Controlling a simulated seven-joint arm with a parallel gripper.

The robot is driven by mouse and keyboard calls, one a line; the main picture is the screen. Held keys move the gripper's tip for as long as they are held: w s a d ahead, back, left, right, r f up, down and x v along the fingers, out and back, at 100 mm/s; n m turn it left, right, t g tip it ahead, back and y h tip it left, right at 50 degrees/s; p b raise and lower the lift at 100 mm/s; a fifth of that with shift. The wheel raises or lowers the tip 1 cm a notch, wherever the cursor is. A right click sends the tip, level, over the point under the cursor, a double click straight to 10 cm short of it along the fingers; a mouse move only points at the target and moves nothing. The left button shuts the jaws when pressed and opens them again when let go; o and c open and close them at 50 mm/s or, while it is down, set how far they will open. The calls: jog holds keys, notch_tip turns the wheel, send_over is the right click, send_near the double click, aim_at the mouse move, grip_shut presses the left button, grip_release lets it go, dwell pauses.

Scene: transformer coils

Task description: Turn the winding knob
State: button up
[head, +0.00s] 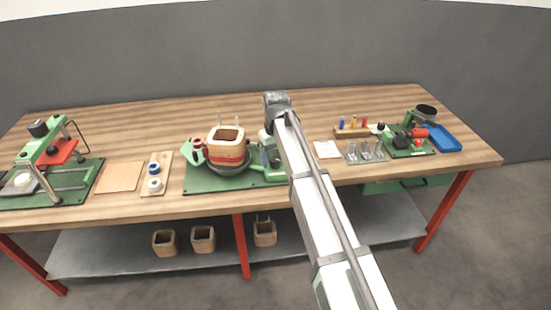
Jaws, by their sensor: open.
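The winding station stands on a green base plate (207,184) at the table's middle. It carries an upright wooden coil former (227,146) with reddish-orange winding around it, on a dark round support. A green bracket with a red-and-white part (197,149) is at its left. Green and dark machine parts (268,172) are at its right, partly hidden by my arm; I cannot make out the winding knob for certain. My gripper (266,147) appears as a small pale shape below the arm's end, close to the station's right side. Its fingers are open but hardly visible, with nothing seen between them.
A white-and-blue tape board (156,176) and a tan sheet (119,177) lie left, beside a green press (45,150). Right are a paper card (326,149), a rack (352,132), another green device (408,143) and a blue tray (443,138). The table's back strip is clear.

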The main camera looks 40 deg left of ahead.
jog(key=shift+f, duration=0.3)
